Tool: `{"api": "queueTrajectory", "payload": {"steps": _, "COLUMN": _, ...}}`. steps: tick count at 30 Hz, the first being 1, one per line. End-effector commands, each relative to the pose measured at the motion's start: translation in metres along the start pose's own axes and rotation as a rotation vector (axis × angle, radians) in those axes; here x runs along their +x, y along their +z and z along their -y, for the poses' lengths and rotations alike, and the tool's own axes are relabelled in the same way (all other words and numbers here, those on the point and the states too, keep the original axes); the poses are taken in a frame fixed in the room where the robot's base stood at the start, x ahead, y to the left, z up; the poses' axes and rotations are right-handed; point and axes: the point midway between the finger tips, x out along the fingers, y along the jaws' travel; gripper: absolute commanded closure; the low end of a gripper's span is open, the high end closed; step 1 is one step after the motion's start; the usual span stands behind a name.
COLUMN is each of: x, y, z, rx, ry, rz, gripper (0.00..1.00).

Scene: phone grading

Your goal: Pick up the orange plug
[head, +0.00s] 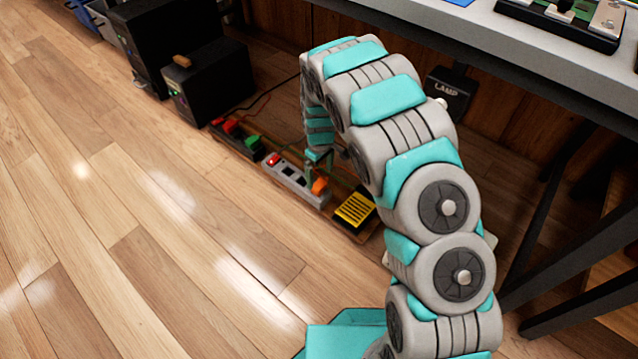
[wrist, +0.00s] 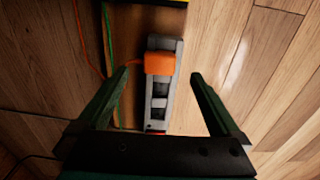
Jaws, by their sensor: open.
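In the wrist view the orange plug (wrist: 160,63) sits near the far end of the strip (wrist: 158,104), with an orange cord running to the left. My gripper (head: 316,168) is above the strip, close to the plug in the head view. In the wrist view my gripper (wrist: 160,75) is open, with one finger on each side of the strip and nothing between them held. The plug lies around the level of the fingertips in the picture.
A yellow and black box (head: 355,209) is right of the plug. Green (head: 252,141) and red (head: 231,126) plugs are on another strip to the left. Black boxes (head: 210,83) stand behind. The table edge (head: 500,62) overhangs. Open wood floor (head: 150,230) lies in front.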

Motion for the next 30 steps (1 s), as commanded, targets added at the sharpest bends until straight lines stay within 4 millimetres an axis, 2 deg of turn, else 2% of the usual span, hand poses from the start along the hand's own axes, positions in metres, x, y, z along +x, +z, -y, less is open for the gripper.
{"api": "queueTrajectory", "payload": {"steps": 5, "x": 0.014, "y": 0.001, "z": 0.0, "rx": 0.001, "ry": -0.002, "rz": 0.002, "gripper": 0.0}}
{"api": "queueTrajectory", "payload": {"steps": 15, "x": 0.057, "y": 0.001, "z": -0.001, "rx": 0.0, "ry": -0.001, "rz": 0.001, "gripper": 0.0}}
{"api": "queueTrajectory", "payload": {"steps": 22, "x": 0.058, "y": 0.0, "z": -0.001, "rx": 0.001, "ry": 0.0, "rz": 0.0, "gripper": 0.0}}
{"api": "queueTrajectory", "payload": {"steps": 30, "x": 0.058, "y": 0.0, "z": -0.001, "rx": 0.001, "ry": 0.0, "rz": 0.0, "gripper": 0.29}}
